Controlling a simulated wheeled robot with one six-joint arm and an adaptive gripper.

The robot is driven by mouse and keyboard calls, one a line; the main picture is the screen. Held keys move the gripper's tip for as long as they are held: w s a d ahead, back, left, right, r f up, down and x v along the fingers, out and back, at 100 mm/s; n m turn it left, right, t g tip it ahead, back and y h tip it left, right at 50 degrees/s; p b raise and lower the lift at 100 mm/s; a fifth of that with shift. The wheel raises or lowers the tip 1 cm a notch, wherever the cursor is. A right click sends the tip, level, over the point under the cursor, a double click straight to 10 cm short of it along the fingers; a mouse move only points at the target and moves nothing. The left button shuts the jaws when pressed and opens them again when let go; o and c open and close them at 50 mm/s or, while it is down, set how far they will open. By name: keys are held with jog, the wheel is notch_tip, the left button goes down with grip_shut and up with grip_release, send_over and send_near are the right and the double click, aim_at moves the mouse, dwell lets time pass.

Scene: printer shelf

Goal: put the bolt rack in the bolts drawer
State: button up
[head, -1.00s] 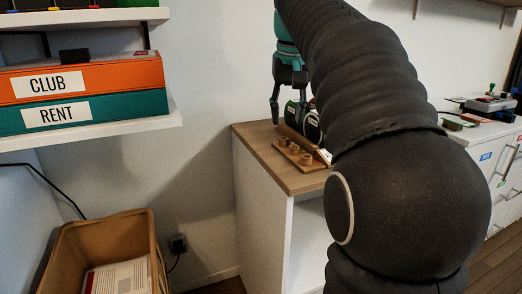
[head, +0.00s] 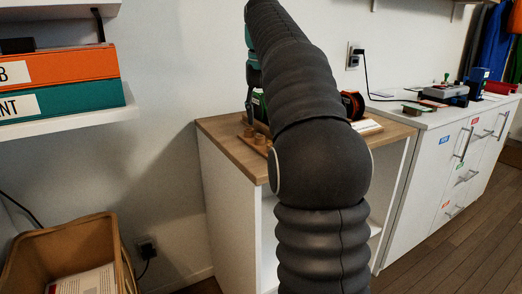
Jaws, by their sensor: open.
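A small wooden rack with round upright pieces, which looks like the bolt rack (head: 256,139), sits on the wooden top of the white shelf unit. My arm hides its right part. My gripper (head: 252,106) is just above and behind the rack; one dark finger shows, and the rest is hidden by my arm. It is open, and I see nothing held in it. The white cabinet (head: 437,185) at the right has several shut drawers with bar handles and small blue, red and green labels. The labels are too small to read, so I cannot tell which is the bolts drawer.
The shelf unit's wooden top (head: 221,128) is bare at its left end. A red-and-black round item (head: 352,104) stands on it behind my arm. Devices (head: 445,92) stand on the cabinet. A brown bin (head: 64,250) and a shelf with binders (head: 65,80) are at the left.

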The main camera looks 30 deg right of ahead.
aim_at(260, 133)
jog(key=shift+w+f+b, duration=0.2)
jog(key=shift+f+b, duration=0.15)
jog(key=shift+f, duration=0.6)
jog(key=shift+w+f+b, duration=0.2)
jog(key=shift+f+b, duration=0.15)
jog(key=shift+f, duration=0.6)
jog(key=shift+w+f+b, duration=0.2)
jog(key=shift+f+b, duration=0.15)
jog(key=shift+f, duration=0.6)
grip_shut()
